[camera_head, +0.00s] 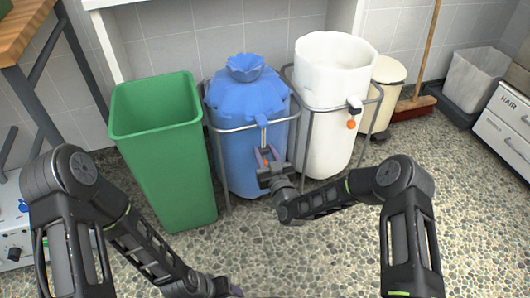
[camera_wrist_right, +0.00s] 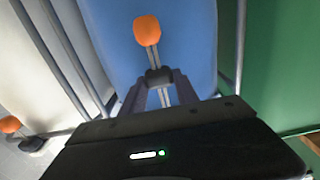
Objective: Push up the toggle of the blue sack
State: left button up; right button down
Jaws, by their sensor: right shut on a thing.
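The blue sack (camera_head: 245,108) stands in a grey wire frame, its top gathered into a ruffled neck. A pale double cord (camera_head: 263,131) hangs down its front. In the right wrist view, a dark toggle (camera_wrist_right: 158,76) sits on this cord and an orange bead (camera_wrist_right: 147,29) ends it. That view is turned over, so the bead is the lower end. My right gripper (camera_head: 265,153) is at the sack's lower front, shut on the toggle; its fingers partly hide the toggle. My left gripper (camera_head: 236,291) shows only as a sliver at the bottom edge.
A green bin (camera_head: 160,150) stands left of the sack. A white sack (camera_head: 325,130) in its own frame stands right, with a dark toggle (camera_head: 354,103) and orange bead (camera_head: 351,124). A cream bin (camera_head: 385,85) and broom are beyond. The pebbled floor in front is clear.

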dwell(0.4)
notch_tip(320, 180, up, 8)
jog(key=p, duration=0.4)
jog(key=shift+r+p, duration=0.15)
jog(key=shift+p, duration=0.15)
jog(key=c, duration=0.9)
grip_release()
jog(key=shift+p+v, duration=1)
jog(key=shift+v, duration=2.95)
